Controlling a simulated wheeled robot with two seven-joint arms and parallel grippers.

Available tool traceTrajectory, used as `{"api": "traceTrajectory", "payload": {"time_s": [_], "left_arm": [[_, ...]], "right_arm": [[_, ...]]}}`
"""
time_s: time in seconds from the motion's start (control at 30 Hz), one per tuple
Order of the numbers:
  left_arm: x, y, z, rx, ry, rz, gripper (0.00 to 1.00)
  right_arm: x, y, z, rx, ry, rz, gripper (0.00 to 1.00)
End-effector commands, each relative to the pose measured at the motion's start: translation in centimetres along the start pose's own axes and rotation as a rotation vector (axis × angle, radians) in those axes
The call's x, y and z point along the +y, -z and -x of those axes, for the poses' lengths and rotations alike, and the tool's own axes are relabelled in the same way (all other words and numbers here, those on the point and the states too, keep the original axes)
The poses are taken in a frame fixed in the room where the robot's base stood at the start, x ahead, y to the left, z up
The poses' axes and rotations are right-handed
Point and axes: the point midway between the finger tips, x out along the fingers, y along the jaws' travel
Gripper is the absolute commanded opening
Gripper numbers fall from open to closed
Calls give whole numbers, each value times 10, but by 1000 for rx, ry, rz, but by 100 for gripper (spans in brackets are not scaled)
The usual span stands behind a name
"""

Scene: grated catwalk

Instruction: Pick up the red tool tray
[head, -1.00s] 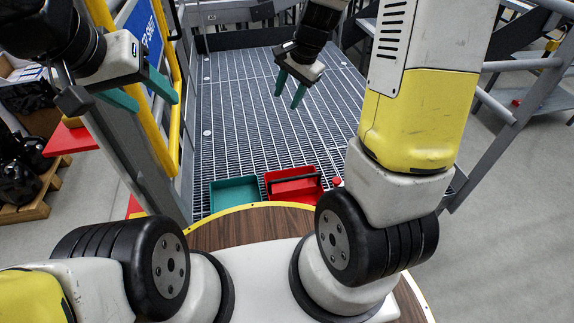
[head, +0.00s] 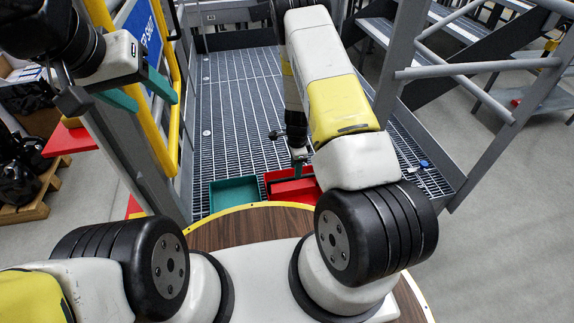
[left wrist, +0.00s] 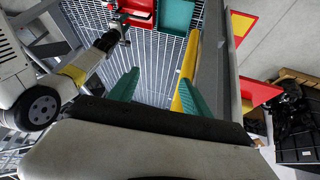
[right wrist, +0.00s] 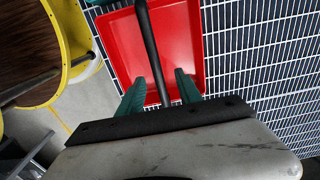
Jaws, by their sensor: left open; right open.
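The red tool tray (head: 275,178) sits on the grated floor just beyond the robot's round base edge, and my right arm covers part of it. In the right wrist view the tray (right wrist: 185,45) is below my right gripper (right wrist: 161,92). A dark handle bar (right wrist: 152,45) crosses the tray and runs between the two open green fingers. I cannot tell whether they touch it. My right gripper also shows over the tray in the head view (head: 298,163). My left gripper (head: 150,92) is open and empty at the upper left, by the yellow railing, far from the tray.
A teal tray (head: 233,192) lies just left of the red one. A yellow rail (head: 160,110) and grey posts flank the walkway on the left, a grey railing (head: 480,72) on the right. A small blue item (head: 423,163) lies on the right grating. The middle grating is clear.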

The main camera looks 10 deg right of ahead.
Motion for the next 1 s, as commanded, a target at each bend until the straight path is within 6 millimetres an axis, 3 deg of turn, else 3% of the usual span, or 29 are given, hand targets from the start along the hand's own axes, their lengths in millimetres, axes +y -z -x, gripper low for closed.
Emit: {"api": "traceTrajectory", "payload": {"time_s": [0.33,0.67,0.9,1.0], "left_arm": [[0,0,0,0,0,0,57],[0,0,0,0,0,0,57],[0,0,0,0,0,0,57],[0,0,0,0,0,0,57]], "right_arm": [[5,-6,-48,-2,-1,1,42],[4,-7,-56,-2,0,2,42],[4,-7,-55,-2,0,3,0],[4,-7,-55,-2,0,3,0]]}}
